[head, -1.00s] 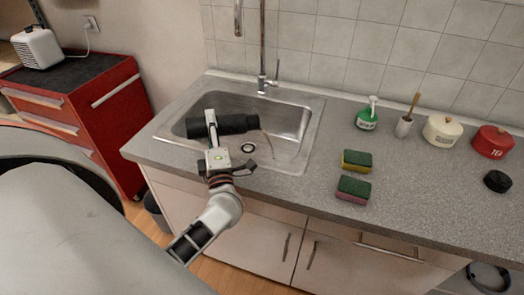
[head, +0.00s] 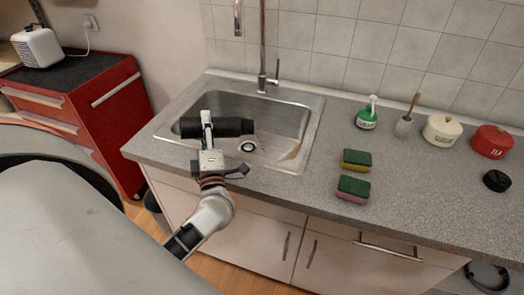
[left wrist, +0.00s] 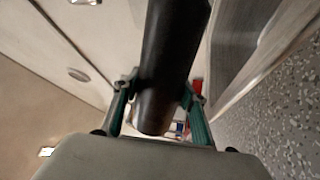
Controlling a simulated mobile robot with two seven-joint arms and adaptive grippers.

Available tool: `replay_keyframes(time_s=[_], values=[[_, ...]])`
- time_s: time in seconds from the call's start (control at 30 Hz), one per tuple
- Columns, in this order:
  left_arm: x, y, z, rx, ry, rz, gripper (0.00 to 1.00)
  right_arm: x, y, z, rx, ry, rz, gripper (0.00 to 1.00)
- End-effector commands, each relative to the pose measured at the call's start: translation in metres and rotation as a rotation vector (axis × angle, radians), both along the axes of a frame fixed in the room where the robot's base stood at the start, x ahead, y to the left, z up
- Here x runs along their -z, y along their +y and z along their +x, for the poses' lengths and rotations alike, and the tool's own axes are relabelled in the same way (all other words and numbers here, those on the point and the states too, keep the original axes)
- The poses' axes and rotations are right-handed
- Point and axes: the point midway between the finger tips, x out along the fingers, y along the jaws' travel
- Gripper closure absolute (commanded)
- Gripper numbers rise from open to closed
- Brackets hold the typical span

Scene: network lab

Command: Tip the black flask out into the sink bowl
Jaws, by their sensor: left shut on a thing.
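The black flask (head: 232,127) lies on its side above the sink bowl (head: 285,118), its long axis roughly level across the head view. My left gripper (head: 207,120) is shut around the flask body, toward its left part. In the left wrist view the flask (left wrist: 172,60) sits between the two green-edged fingers (left wrist: 158,98). A brownish wet patch (head: 292,151) shows in the right part of the bowl, beyond the flask's right end. No stream from the flask shows clearly. The flask's inside is hidden. My right gripper is not in view.
The tap (head: 262,60) rises behind the bowl. To the right on the counter (head: 420,190) are two sponges (head: 356,160), a green soap bottle (head: 367,119), a brush (head: 405,123), a cream pot (head: 440,130), a red pot (head: 492,140) and a black lid (head: 497,181).

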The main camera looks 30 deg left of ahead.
Motion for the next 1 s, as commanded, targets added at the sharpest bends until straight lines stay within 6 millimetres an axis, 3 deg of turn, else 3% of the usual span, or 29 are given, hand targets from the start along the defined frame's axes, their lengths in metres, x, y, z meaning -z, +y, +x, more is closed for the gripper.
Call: replay_keyframes(time_s=[0.57, 0.87, 1.0], values=[[-0.004, 0.0, 0.001, 0.0, 0.063, 0.058, 0.91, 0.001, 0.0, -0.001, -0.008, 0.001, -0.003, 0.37], [-0.007, -0.006, 0.008, -0.001, 0.177, 0.155, 0.91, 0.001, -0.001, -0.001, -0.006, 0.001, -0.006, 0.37], [0.003, -0.011, 0.015, -0.002, 0.249, 0.216, 0.91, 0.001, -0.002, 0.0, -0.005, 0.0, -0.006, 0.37]])
